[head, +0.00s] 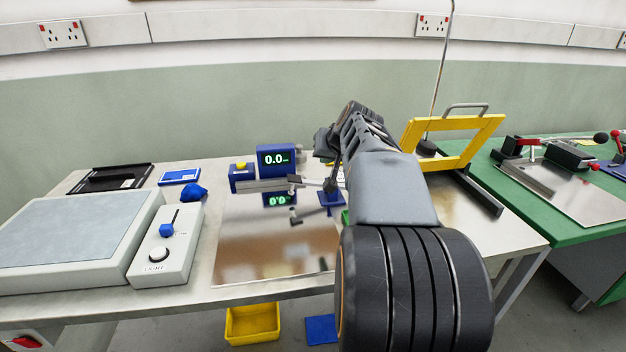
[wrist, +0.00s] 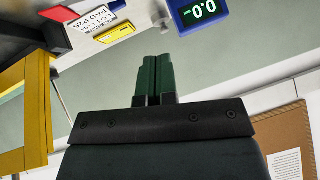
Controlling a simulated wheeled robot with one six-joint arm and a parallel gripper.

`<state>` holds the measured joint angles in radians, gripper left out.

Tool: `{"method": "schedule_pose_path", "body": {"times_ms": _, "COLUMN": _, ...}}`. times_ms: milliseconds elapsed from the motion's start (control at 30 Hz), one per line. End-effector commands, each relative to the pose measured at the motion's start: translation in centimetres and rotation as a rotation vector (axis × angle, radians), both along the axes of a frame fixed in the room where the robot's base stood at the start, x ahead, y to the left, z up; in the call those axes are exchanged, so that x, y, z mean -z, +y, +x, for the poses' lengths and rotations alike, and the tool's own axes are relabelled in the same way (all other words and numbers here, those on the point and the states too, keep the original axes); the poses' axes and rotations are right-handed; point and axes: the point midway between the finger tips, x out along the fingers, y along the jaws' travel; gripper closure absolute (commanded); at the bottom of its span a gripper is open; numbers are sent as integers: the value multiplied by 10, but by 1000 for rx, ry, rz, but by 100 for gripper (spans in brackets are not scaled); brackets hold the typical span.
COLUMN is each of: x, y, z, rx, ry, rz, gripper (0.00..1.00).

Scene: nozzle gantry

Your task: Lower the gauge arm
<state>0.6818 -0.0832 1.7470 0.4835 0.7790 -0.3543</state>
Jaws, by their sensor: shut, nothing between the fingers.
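The gauge's blue display box (head: 276,158) reads 0.0 and stands at the back of a shiny plate. It also shows, tilted, at the top of the wrist view (wrist: 200,10). A grey bar (head: 262,186) runs beside it with a dark, thin arm (head: 310,182) at its right end; I take this to be the gauge arm. In the head view my gripper (head: 325,143) is above and right of the gauge, its tips partly hidden by my own arm. In the wrist view its green fingers (wrist: 160,78) are together and empty. I cannot see contact with the gauge arm.
A yellow frame (head: 487,130) stands at right and also shows in the wrist view (wrist: 38,110). A grey control box (head: 167,245) with blue slider and a pale plate (head: 75,230) are at left. A green table (head: 520,190) adjoins at right. The front of the shiny plate (head: 265,245) is clear.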

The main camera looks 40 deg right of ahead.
Motion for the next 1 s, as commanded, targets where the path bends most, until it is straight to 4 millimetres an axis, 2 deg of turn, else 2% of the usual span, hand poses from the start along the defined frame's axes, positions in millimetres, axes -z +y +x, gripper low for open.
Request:
{"method": "schedule_pose_path", "body": {"times_ms": 267, "x": 16, "y": -3, "z": 15, "rx": -2, "ry": 3, "rz": 2, "gripper": 100}}
{"method": "schedule_pose_path", "body": {"times_ms": 700, "x": 71, "y": -15, "z": 72, "rx": -2, "ry": 4, "rz": 3, "gripper": 100}}
{"method": "schedule_pose_path", "body": {"times_ms": 1000, "x": 103, "y": -7, "z": 75, "rx": -1, "ry": 2, "rz": 2, "gripper": 100}}
